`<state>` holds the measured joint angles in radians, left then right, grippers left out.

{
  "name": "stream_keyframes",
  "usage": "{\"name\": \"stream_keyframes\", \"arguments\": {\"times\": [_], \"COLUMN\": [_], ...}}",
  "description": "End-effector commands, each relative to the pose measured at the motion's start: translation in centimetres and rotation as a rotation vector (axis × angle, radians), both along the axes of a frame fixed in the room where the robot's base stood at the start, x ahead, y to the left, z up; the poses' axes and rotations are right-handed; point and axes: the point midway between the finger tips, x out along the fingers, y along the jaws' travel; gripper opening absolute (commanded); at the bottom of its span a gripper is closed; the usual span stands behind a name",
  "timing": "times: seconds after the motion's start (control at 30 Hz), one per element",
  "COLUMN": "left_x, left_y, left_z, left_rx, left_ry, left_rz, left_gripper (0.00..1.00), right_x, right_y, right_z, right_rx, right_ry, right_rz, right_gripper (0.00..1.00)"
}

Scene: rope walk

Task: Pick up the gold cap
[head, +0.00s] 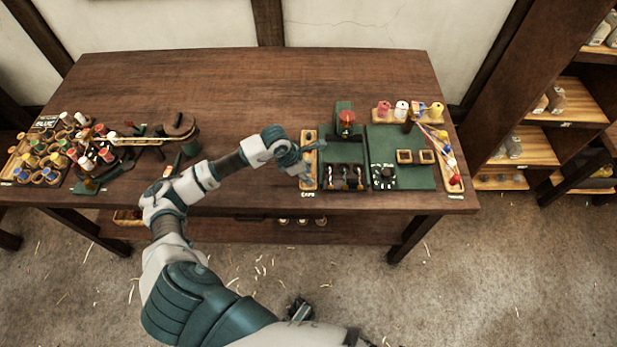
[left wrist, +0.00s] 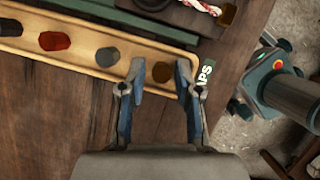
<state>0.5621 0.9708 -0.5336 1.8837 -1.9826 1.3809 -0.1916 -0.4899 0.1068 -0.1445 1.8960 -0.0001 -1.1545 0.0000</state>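The gold cap (left wrist: 163,72) is dull brownish-gold and lies in the label end of a long wooden caps tray (left wrist: 75,58). In the left wrist view it shows between the two fingertips of my left gripper (left wrist: 160,70). The fingers are apart, with no visible grip on the cap; how high they are above it is hard to tell. A grey cap (left wrist: 107,57), a red cap (left wrist: 54,41) and a black cap (left wrist: 9,27) lie in the same tray. In the head view my left gripper (head: 306,158) reaches over the tray (head: 309,184) and hides the gold cap. My right gripper is not clearly visible.
A green board (head: 414,176) with fittings stands right of the tray, and a rack of twisted rope pieces (head: 345,177) stands close beside it. Spools and a wooden device (head: 138,141) fill the table's left. The middle of the table (head: 240,95) is clear.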

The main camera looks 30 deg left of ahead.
Motion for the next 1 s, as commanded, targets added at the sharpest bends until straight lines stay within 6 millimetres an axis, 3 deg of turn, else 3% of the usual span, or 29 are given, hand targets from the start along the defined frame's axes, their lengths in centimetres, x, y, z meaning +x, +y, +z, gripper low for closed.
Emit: {"name": "stream_keyframes", "arguments": {"times": [0.2, 0.33, 0.37, 0.77, 1.0], "left_x": [0.0, 0.0, 0.0, 0.1, 0.1], "left_y": [-0.1, -0.2, -0.2, 0.0, 0.0], "left_z": [-0.1, 0.0, 0.0, 0.2, 2.5], "left_rx": [0.001, 0.002, 0.002, 0.0, 0.0], "left_ry": [-0.001, 0.0, 0.0, -0.001, -0.004], "left_rz": [-0.001, -0.001, -0.001, 0.0, 0.0], "left_gripper": [0.33, 0.03, 0.0, 0.0, 0.0], "right_x": [0.3, 0.1, 0.1, -0.1, -0.3], "right_y": [0.1, 0.0, 0.1, 0.0, -0.1], "right_z": [0.5, 0.4, 0.3, 0.1, -0.2], "right_rx": [0.002, 0.001, 0.001, 0.0, -0.001], "right_ry": [-0.009, -0.005, -0.004, 0.0, 0.004], "right_rz": [0.0, 0.0, 0.0, 0.001, 0.001], "right_gripper": [0.4, 0.4, 0.4, 0.4, 0.4]}}
